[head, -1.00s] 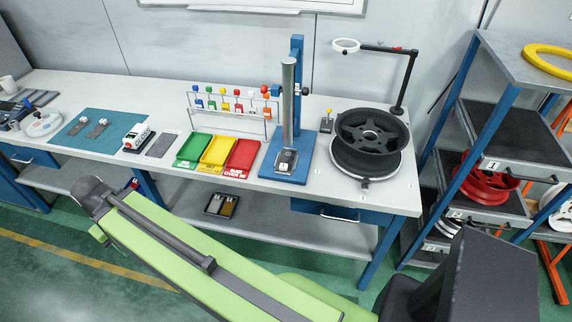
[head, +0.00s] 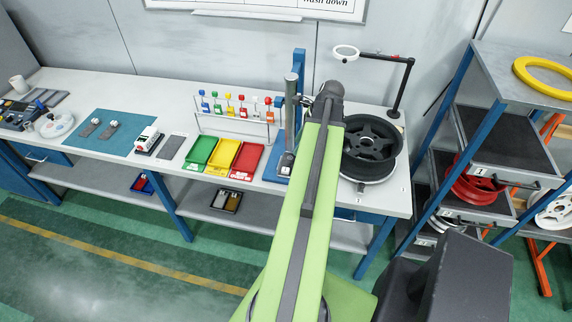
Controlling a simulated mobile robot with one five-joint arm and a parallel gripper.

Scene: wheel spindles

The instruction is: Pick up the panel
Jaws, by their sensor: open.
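No single thing is clearly marked as the panel. A flat dark grey plate (head: 171,148) lies on the workbench (head: 75,87), just left of the green tray. Other dark flat pieces (head: 57,98) lie at the bench's far left, beside a dark blue device (head: 14,114); I cannot tell whether any of these is the panel. My green and grey arm (head: 308,190) reaches up the middle of the view, and its dark end joint lies over the bench between the press and the wheel. My gripper and its fingers are not visible.
Green (head: 199,153), yellow (head: 221,157) and red (head: 246,161) trays sit below a rack of coloured-topped pieces (head: 235,112). A blue press (head: 291,95) stands close to my arm. A black wheel (head: 371,146) is on the right, under a ring lamp (head: 345,52). Shelves stand further right.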

